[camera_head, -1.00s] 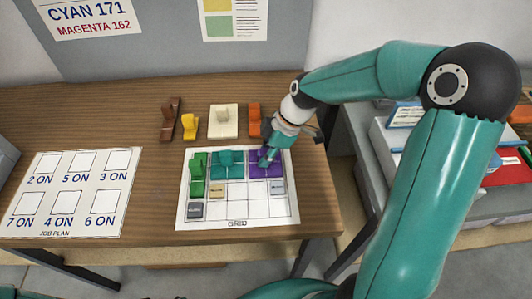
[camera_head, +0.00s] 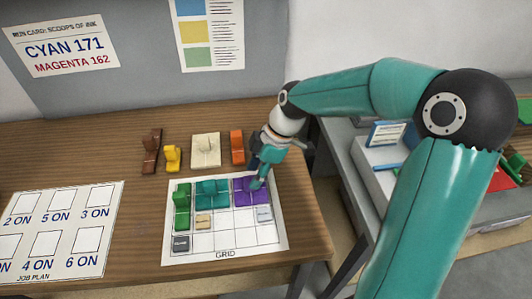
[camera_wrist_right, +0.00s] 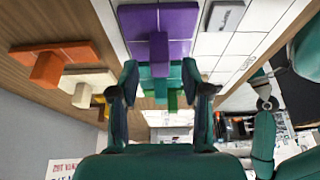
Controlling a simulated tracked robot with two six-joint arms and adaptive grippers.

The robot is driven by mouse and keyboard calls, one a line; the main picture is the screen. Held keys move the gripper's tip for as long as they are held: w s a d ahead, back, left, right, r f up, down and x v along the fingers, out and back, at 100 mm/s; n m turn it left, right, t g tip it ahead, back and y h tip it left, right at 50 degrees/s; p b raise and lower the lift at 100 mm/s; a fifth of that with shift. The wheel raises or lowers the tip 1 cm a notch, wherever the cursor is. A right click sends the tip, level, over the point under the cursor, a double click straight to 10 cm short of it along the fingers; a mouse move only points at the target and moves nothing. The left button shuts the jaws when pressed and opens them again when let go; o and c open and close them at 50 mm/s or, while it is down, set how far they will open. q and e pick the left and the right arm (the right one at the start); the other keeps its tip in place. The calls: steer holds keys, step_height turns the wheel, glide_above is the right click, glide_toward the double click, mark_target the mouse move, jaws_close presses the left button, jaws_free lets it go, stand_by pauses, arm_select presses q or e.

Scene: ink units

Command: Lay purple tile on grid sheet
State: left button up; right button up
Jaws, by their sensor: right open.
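The purple tile (camera_head: 244,198), with its upright grip, lies on the top right cells of the grid sheet (camera_head: 235,240). In the right wrist view the purple tile (camera_wrist_right: 178,22) shows just beyond the fingers. My right gripper (camera_head: 257,181) is over the tile's far side and hides part of it. In the wrist view its two fingers (camera_wrist_right: 165,85) are spread, and the tile's grip shows between their tips; I cannot tell if they touch it. My left gripper is not in view.
Teal (camera_head: 212,193) and green (camera_head: 182,206) tiles lie on the sheet left of the purple one. Brown (camera_head: 150,158), yellow (camera_head: 172,158), cream (camera_head: 205,150) and orange (camera_head: 237,147) pieces stand behind it. The job plan sheet (camera_head: 60,225) lies at left.

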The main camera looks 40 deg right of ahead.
steer(key=v, duration=0.8)
